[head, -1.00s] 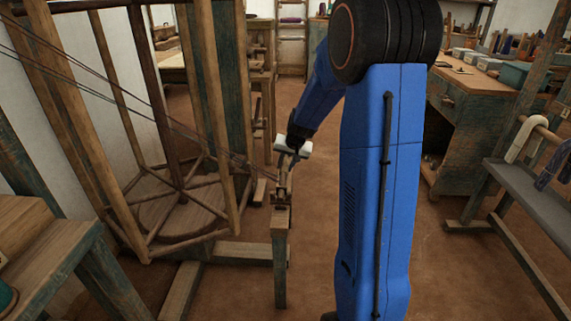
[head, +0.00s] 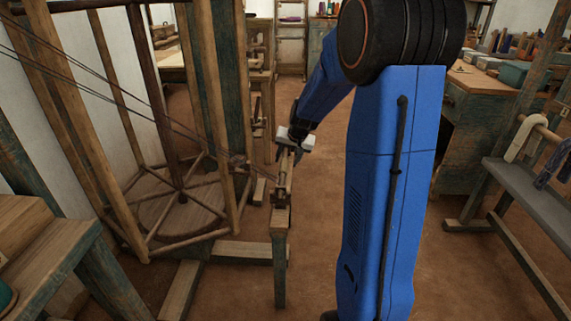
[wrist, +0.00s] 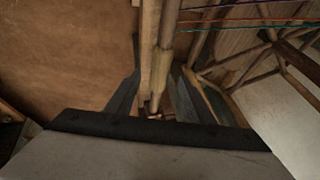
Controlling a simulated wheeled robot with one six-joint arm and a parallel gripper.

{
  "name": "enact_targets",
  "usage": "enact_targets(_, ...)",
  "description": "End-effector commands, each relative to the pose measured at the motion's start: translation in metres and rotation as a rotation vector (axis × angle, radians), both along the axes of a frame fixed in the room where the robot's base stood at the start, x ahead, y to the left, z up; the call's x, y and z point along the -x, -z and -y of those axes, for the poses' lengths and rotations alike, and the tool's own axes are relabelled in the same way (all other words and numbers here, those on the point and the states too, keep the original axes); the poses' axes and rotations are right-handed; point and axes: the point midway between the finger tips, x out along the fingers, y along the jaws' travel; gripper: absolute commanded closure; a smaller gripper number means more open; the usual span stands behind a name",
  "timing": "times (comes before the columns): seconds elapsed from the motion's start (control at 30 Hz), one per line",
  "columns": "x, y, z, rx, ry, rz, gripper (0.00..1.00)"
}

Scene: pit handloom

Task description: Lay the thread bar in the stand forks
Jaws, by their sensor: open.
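The thread bar (head: 283,180) is a pale wooden rod lying lengthwise along the top of the narrow wooden stand (head: 279,250). In the wrist view the bar (wrist: 167,40) runs down the middle, beside a flat wooden rail (wrist: 149,45). My gripper (head: 286,156) is over the far end of the bar. In the wrist view its open fingers (wrist: 155,100) stand on either side of the bar, with gaps showing. The forks are too small and partly hidden, so I cannot tell whether the bar sits fully in them.
A tall wooden reel frame (head: 232,130) stands close on the left, with dark threads (head: 100,95) running toward the stand. A bench (head: 525,185) is at the right and a worktable (head: 470,105) at the back right.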

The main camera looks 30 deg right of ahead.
Motion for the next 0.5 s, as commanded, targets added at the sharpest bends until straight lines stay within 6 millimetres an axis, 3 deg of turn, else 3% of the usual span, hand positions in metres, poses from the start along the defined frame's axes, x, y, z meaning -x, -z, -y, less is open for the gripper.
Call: enact_targets(0.5,0.045,-0.091,-0.001,0.001,0.001,0.004,0.52)
